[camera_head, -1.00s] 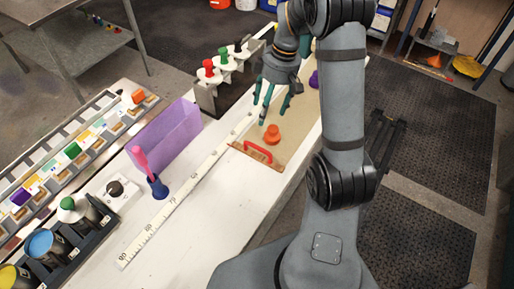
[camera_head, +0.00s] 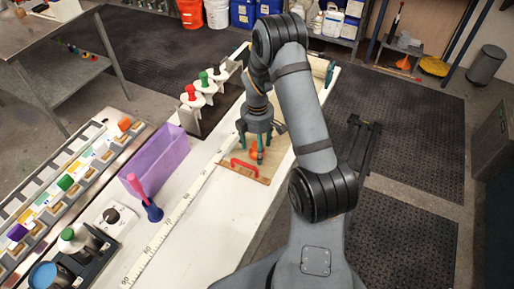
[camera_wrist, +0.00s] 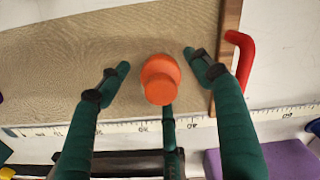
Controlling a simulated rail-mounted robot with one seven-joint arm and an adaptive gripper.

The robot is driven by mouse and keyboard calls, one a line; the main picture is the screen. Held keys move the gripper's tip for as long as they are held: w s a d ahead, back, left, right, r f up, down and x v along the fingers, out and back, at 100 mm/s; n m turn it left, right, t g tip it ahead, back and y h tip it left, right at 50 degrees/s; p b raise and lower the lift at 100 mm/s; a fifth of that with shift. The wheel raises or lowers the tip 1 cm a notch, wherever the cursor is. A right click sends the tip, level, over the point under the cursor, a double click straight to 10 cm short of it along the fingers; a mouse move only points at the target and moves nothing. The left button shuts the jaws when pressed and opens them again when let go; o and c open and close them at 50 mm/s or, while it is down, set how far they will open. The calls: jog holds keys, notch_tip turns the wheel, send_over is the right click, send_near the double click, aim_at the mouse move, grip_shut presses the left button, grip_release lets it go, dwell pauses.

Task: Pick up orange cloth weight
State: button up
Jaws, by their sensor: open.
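The orange cloth weight (camera_wrist: 159,80) is a small knobbed piece standing on a tan cloth-covered board (camera_wrist: 60,65). In the head view the orange weight (camera_head: 254,154) is partly hidden behind my fingers. My gripper (camera_head: 256,148) is open and points down over it. In the wrist view my green fingers (camera_wrist: 157,75) are spread, one to the left, one to the right and one below the weight. I see clear gaps on the left and right. I cannot tell whether the lower finger touches it.
A red handle (camera_head: 244,168) sits on the board's wooden near end. A white ruler (camera_head: 180,209) runs along the board's left side. A purple bin (camera_head: 158,160) and a rack with red and green knobbed pieces (camera_head: 205,98) stand left of it.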

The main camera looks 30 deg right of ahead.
jog(key=shift+f, duration=0.4)
jog(key=shift+c, duration=0.6)
jog(key=c, duration=1.5)
grip_shut()
